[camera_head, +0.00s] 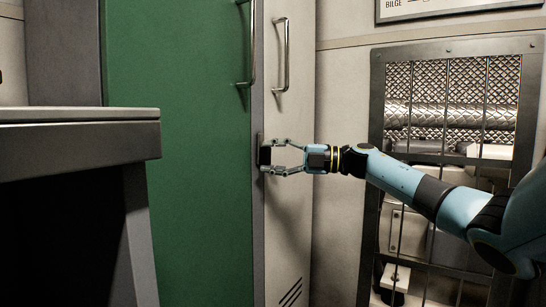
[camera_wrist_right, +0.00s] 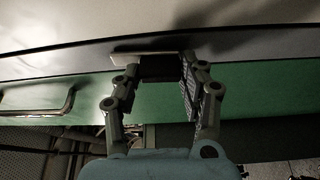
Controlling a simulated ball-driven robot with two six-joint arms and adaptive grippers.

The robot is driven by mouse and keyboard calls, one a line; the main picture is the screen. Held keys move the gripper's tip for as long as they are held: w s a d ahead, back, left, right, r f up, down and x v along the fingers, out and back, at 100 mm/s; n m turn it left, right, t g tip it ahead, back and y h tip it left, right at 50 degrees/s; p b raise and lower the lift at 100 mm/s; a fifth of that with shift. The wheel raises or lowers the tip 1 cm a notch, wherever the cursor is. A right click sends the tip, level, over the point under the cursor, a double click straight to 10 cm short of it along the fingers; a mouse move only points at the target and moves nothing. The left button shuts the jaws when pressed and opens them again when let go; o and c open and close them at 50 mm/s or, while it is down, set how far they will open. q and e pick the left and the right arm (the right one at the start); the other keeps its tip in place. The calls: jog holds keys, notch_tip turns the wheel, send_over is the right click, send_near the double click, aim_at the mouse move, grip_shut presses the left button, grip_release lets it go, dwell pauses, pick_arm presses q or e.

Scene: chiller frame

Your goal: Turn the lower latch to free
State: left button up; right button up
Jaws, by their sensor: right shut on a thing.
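A small dark latch (camera_head: 264,156) with a pale backing plate sits on the edge strip between the green door and the grey panel, below the door handles. My right gripper (camera_head: 273,157) reaches it from the right, with its fingers around the latch. In the right wrist view the dark latch (camera_wrist_right: 160,67) lies between the fingertips of my right gripper (camera_wrist_right: 160,80), against its pale plate. The fingers partly cover the latch, and its exact turn is hard to tell. My left gripper is not in view.
The green door (camera_head: 180,160) has a bar handle (camera_head: 251,45), and the grey panel beside it has another (camera_head: 282,55). A dark counter (camera_head: 80,130) stands close at the left. A barred frame (camera_head: 376,160) with pipework behind it stands at the right, behind my right arm.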

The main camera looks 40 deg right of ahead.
jog(key=shift+f+n, duration=0.1)
jog(key=shift+n, duration=0.2)
dwell(0.4)
jog(key=o, duration=1.1)
jog(key=shift+o, duration=0.3)
jog(key=v, duration=1.2)
jog(key=shift+r, duration=0.25)
